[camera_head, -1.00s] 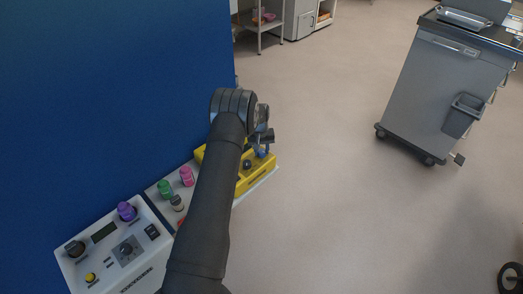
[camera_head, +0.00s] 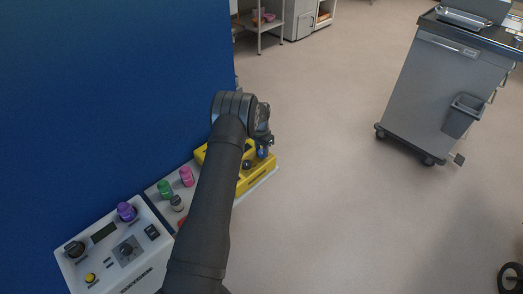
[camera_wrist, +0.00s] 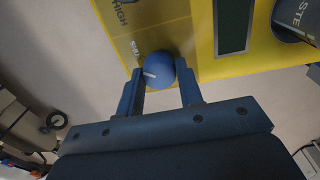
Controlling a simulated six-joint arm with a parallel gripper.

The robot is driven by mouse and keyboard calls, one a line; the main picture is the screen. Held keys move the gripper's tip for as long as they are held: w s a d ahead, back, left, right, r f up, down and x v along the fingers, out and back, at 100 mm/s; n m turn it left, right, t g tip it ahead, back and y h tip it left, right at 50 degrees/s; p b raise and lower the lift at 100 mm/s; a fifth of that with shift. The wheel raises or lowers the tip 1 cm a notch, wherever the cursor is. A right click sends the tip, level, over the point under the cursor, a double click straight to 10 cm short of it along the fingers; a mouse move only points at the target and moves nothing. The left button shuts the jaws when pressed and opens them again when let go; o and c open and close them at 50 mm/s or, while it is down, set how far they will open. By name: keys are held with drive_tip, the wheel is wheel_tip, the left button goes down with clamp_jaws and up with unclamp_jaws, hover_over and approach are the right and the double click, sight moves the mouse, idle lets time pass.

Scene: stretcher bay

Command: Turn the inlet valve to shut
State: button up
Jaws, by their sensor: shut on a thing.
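A blue round knob (camera_wrist: 160,70) with a short white mark sits at the edge of a yellow unit (camera_wrist: 195,35). I take it to be the inlet valve. Printed words HIGH and a partly hidden SHU... show beside it in the wrist view. The white mark lies on the knob's left side, below the SHU... lettering. My gripper (camera_wrist: 160,82) is shut on the knob, one finger on each side. In the head view my gripper (camera_head: 265,142) is over the right end of the yellow unit (camera_head: 252,182), and the blue knob (camera_head: 262,153) shows just under it.
Left of the yellow unit stand a green cap (camera_head: 165,188), a pink cap (camera_head: 186,176) and a white control box (camera_head: 130,268). A blue wall (camera_head: 100,90) rises behind. A grey cart (camera_head: 430,90) stands at right; the floor between is clear.

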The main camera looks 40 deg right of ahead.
sight(261, 150)
drive_tip(key=shift+m, duration=1)
drive_tip(key=o, duration=1)
drive_tip(key=shift+c, duration=0.2)
wheel_tip(261, 150, up, 18)
drive_tip(key=shift+w+f, duration=0.25)
drive_tip(key=shift+w, duration=0.15)
drive_tip(key=shift+d+f, duration=0.1)
drive_tip(key=f, duration=1.7)
drive_tip(key=shift+s+f, duration=0.15)
drive_tip(key=shift+s, duration=0.25)
